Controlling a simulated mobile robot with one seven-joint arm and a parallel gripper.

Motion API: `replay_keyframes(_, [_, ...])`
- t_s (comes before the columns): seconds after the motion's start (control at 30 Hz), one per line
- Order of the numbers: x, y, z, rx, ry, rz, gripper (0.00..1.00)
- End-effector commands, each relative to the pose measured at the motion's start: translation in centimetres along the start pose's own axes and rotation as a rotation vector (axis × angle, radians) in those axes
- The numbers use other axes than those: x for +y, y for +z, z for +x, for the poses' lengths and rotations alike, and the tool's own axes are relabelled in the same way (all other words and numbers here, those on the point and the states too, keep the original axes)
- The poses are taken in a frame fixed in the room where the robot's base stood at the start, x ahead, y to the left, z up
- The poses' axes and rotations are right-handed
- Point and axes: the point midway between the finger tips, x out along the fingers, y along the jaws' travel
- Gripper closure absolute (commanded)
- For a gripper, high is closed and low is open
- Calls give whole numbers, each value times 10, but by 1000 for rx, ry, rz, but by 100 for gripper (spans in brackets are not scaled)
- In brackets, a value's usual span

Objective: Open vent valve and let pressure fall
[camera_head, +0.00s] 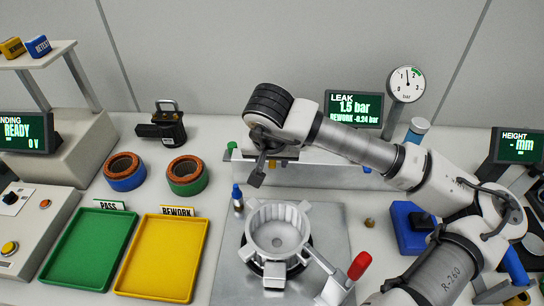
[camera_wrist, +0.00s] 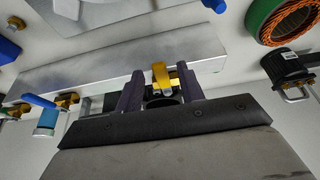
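The yellow-handled valve (camera_wrist: 160,75) sits on the side of a grey metal block (camera_wrist: 90,78), between the fingers of my gripper (camera_wrist: 161,88) in the wrist view. My fingers stand apart on either side of it; a gap shows at the left finger, and contact on the right is unclear. In the head view my gripper (camera_head: 264,168) reaches down at the block behind the housing, and my wrist hides much of it. The leak screen (camera_head: 354,108) reads 1.5 bar and "REWORK -0.24 bar". The pressure gauge (camera_head: 407,84) has its needle near the top.
A blue-handled valve (camera_wrist: 42,101) is on the same block. The stator housing (camera_head: 278,232) sits in the fixture; a red clamp handle (camera_head: 359,265) stands beside it. Green (camera_head: 63,283) and yellow (camera_head: 135,286) trays are left, with two stator rings (camera_head: 187,177) behind.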

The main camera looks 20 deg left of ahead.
Motion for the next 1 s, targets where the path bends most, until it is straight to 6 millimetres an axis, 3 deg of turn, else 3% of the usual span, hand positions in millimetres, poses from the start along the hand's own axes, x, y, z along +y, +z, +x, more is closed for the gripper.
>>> replay_keyframes(0.13, [0,0,0,0,0,0,62])
replay_keyframes(0.43, [0,0,0,0,0,1,100])
replay_keyframes(1.0, [7,0,2,2,-5,-10,100])
